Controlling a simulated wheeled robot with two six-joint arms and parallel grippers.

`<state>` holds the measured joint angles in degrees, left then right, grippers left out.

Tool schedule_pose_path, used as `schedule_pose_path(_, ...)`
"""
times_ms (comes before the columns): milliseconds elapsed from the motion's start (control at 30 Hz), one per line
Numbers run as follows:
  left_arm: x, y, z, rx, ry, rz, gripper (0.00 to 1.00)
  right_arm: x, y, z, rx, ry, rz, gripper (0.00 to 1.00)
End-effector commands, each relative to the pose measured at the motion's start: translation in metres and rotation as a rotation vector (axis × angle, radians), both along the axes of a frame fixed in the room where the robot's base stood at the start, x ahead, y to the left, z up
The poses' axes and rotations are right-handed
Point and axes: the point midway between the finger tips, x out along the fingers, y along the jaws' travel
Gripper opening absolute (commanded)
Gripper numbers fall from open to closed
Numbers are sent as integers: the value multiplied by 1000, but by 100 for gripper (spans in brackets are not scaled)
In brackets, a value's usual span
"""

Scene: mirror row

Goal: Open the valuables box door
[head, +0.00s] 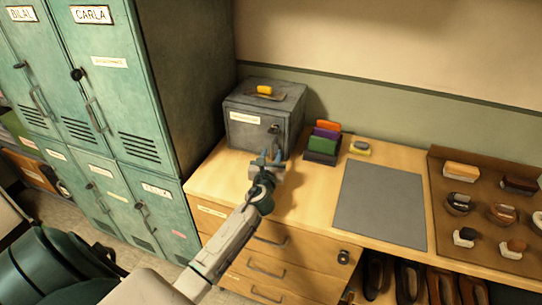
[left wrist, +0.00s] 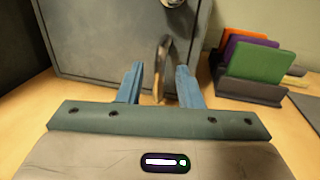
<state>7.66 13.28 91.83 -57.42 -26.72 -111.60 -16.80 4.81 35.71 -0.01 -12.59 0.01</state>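The valuables box (head: 250,107) is a grey metal box with a white label, standing on the wooden desk against the wall. Its door (head: 245,132) looks shut and faces me. A dark round lock or knob (head: 274,129) is on the door's right side. A curved handle (left wrist: 162,62) stands out from the door in the left wrist view. My left gripper (head: 271,155) is open in front of the door. Its blue fingers (left wrist: 160,82) appear on either side of the handle, with gaps visible. My right gripper is not in view.
A yellow-topped item (head: 265,91) lies on the box. A rack with colored cards (head: 323,143) stands close to its right. A grey mat (head: 382,203) and a brown board (head: 472,220) with brushes lie further right. Green lockers (head: 120,110) stand at left.

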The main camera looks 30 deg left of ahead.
Motion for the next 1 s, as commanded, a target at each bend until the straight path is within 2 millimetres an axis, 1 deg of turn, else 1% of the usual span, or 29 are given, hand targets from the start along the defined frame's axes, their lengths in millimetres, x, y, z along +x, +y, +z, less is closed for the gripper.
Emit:
schedule_pose_path(133,0,0,0,0,0,0,32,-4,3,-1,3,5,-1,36)
schedule_pose_path(167,0,0,0,0,0,0,29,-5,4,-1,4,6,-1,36)
schedule_pose_path(200,0,0,0,0,0,0,21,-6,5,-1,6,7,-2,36)
schedule_pose_path(267,0,0,0,0,0,0,9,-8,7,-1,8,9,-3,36)
schedule_pose_path(300,0,0,0,0,0,0,1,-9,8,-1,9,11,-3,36)
schedule_pose_path(667,-4,1,0,1,0,-13,0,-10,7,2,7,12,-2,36)
schedule_pose_path(867,-19,4,2,4,2,-83,0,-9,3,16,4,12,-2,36)
schedule_pose_path(1000,-39,9,1,9,5,-176,0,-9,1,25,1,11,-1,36)
